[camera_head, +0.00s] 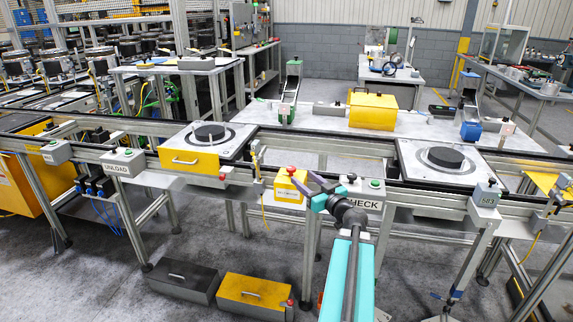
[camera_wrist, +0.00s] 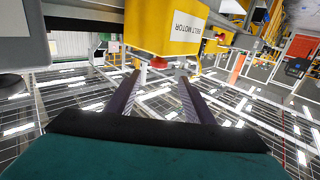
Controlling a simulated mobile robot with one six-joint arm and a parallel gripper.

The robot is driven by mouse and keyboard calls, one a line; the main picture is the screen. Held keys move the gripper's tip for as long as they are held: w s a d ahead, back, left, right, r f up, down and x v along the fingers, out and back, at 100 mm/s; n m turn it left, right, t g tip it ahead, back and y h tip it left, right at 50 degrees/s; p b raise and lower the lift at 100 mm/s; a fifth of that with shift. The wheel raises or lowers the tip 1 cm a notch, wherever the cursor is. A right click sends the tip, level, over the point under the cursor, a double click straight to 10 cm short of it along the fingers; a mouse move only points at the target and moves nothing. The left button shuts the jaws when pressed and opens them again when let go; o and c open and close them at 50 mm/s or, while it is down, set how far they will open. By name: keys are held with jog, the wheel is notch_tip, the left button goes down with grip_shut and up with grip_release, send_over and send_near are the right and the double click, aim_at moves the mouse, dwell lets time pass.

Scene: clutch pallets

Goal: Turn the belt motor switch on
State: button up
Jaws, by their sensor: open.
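The belt motor switch is a yellow box (camera_head: 290,190) with a white label and a red knob (camera_head: 291,170) on top. It stands on the front rail of the conveyor, left of the CHECK box. In the wrist view the box (camera_wrist: 150,22) appears upside down at the top, with the BELT MOTOR label inverted. Its red knob (camera_wrist: 159,63) shows just beyond and between my fingertips. My gripper (camera_head: 307,181) is open and empty, close to the right of the box. In the wrist view both fingers of my gripper (camera_wrist: 160,78) are apart. I cannot tell whether they touch the knob.
The CHECK button box (camera_head: 361,192) sits right behind my wrist. The UNLOAD box (camera_head: 124,160) is further left on the rail. A yellow-fronted pallet station (camera_head: 190,160) and another pallet (camera_head: 440,158) lie on the conveyor. Two toolboxes (camera_head: 252,291) stand on the floor.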

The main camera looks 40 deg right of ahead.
aim_at(286, 172)
jog(key=shift+w+d, duration=0.1)
jog(key=shift+d, duration=0.05)
jog(key=shift+p+x, duration=0.5)
jog(key=shift+x, duration=6.2)
jog(key=c, duration=1)
jog(key=shift+c, duration=0.2)
